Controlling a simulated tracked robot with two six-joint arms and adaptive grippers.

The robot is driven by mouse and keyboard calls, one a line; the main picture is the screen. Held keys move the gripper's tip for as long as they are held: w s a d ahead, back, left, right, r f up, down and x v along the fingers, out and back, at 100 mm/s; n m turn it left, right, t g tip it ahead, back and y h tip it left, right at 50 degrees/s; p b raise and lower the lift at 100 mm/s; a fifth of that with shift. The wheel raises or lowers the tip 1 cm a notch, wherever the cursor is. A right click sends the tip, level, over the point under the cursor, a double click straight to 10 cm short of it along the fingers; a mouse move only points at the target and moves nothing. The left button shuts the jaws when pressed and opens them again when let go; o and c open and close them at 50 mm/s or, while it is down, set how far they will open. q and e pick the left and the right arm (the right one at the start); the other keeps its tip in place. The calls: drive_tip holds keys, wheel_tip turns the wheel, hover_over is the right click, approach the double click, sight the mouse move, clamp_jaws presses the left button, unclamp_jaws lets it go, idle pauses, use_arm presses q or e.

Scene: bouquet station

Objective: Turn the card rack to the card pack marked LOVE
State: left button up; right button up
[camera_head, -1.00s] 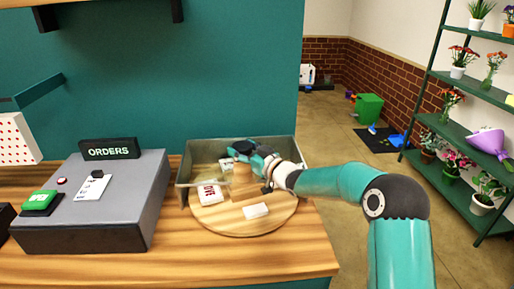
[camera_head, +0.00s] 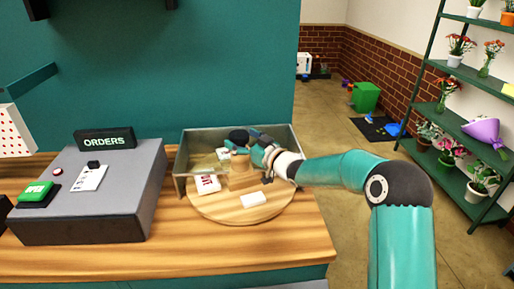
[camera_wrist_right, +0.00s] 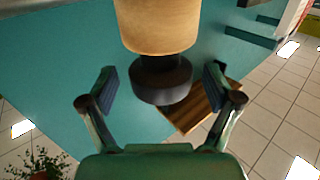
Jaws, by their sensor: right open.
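The card rack (camera_head: 242,212) is a round wooden turntable with a wooden centre post and a black knob (camera_head: 238,136) on top. A card pack with red lettering (camera_head: 207,185) lies at its left; the letters are too small to read surely. A white pack with no visible lettering (camera_head: 254,199) lies at the front, and a partly hidden pale pack (camera_head: 223,153) lies behind. My right gripper (camera_head: 253,143) is at the knob. In the right wrist view, its open fingers (camera_wrist_right: 161,85) stand on either side of the black knob (camera_wrist_right: 162,80), apart from it. My left gripper is out of view.
A grey, partly see-through wall (camera_head: 185,162) surrounds the back and sides of the rack. The grey ORDERS console (camera_head: 95,205) with a green button (camera_head: 37,190) stands to the left. The wooden counter (camera_head: 180,255) is clear in front. Plant shelves (camera_head: 462,135) stand far right.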

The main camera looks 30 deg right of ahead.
drive_tip(key=v, duration=1)
drive_tip(key=shift+s, duration=0.4)
drive_tip(key=shift+r, duration=0.1)
